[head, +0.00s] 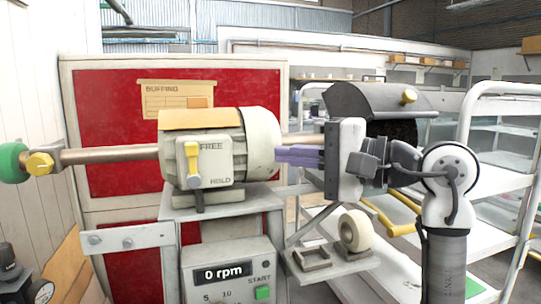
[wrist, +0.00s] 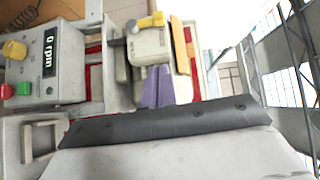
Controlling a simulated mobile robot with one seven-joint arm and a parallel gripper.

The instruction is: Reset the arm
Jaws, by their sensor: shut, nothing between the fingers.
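My gripper (head: 288,155) has purple fingers that are shut with nothing between them. In the head view it points left, in front of the shaft at the right side of the buffing machine (head: 262,135). I cannot tell whether the fingertips touch the housing. My arm comes up from the lower right and bends at a white joint. In the wrist view the purple fingers (wrist: 157,88) lie together, pointing toward the cream machine housing (wrist: 147,48).
A control box (head: 228,270) below the machine reads 0 rpm and has a green START button (head: 262,293). A small shelf (head: 335,264) holds a pale roll (head: 356,230) below my gripper. A white rack (head: 500,180) stands at right.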

